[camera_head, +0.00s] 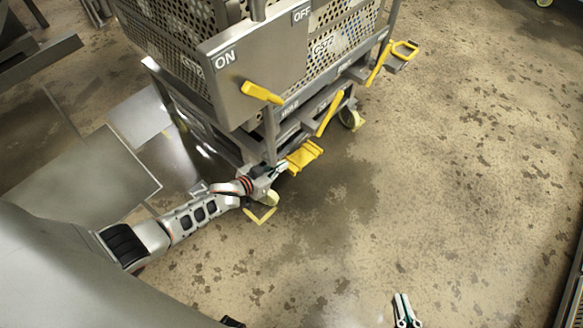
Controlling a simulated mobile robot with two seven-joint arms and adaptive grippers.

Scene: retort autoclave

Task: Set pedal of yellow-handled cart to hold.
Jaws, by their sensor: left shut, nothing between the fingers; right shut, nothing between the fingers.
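The metal cart (270,128) stands at upper centre with perforated baskets on it. A yellow lever handle (262,93) sits on its front plate, which is marked ON and OFF. A flat yellow pedal (303,156) sticks out low at the cart's near corner, slightly tilted. My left gripper (279,170) is shut at the pedal's left edge, close to it; I cannot tell whether they touch. Its fingertips are partly hidden against the cart frame. My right gripper (405,310) is shut and empty at the bottom edge, away from the cart. Small lettering on the lower rails is unreadable.
A caster wheel (351,118) shows below. Grey metal plates (85,180) stand at left. The stained floor (450,180) at right is clear.

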